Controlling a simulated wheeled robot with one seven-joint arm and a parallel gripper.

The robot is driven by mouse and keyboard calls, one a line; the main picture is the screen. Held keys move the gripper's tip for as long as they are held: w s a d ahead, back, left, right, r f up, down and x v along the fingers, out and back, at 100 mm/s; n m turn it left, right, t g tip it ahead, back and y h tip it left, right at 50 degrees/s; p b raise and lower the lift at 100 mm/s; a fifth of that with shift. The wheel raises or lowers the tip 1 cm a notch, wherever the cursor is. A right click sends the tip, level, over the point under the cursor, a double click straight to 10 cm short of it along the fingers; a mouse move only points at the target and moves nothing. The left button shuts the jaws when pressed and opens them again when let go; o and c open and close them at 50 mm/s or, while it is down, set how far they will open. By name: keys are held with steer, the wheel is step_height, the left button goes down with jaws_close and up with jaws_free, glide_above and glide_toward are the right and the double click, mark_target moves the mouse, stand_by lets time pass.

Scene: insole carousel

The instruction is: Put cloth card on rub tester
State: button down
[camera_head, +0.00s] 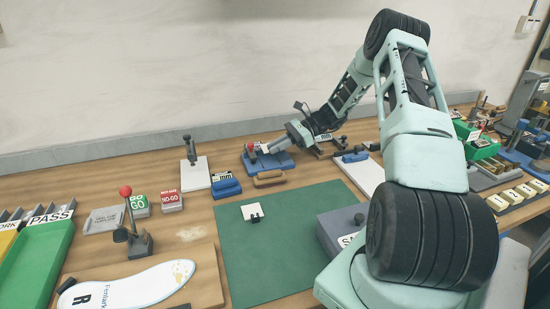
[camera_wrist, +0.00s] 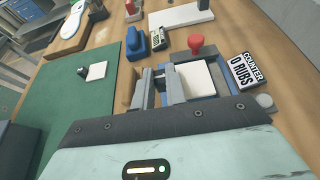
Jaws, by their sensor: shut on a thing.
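The rub tester is a blue base (camera_head: 283,160) with a red knob (camera_head: 252,148) at the back of the bench; the knob also shows in the wrist view (camera_wrist: 196,43). My gripper (camera_wrist: 160,86) is over the tester and looks shut on the dark grip of a pale square card (camera_wrist: 198,80), which I take to be the cloth card. The card lies flat over or just above the blue base; I cannot tell if it touches. Fingers and wrist hide part of it. A similar white card (camera_head: 252,211) with a black clip lies on the green mat (camera_head: 262,260).
A counter (camera_wrist: 247,73) reading 0 rubs stands right beside the tester in the wrist view. A brown-handled block (camera_head: 268,179) and a blue block (camera_head: 226,187) stand in front of the tester. A grey box (camera_head: 338,228) sits on the mat's right edge. Most of the mat is clear.

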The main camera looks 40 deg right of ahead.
mark_target(277, 165)
steer(key=shift+f+p, duration=0.3)
steer(key=shift+f, duration=1.95)
steer(key=shift+f, duration=0.15)
steer(key=c, duration=1.4)
jaws_free()
steer(key=shift+c, duration=0.2)
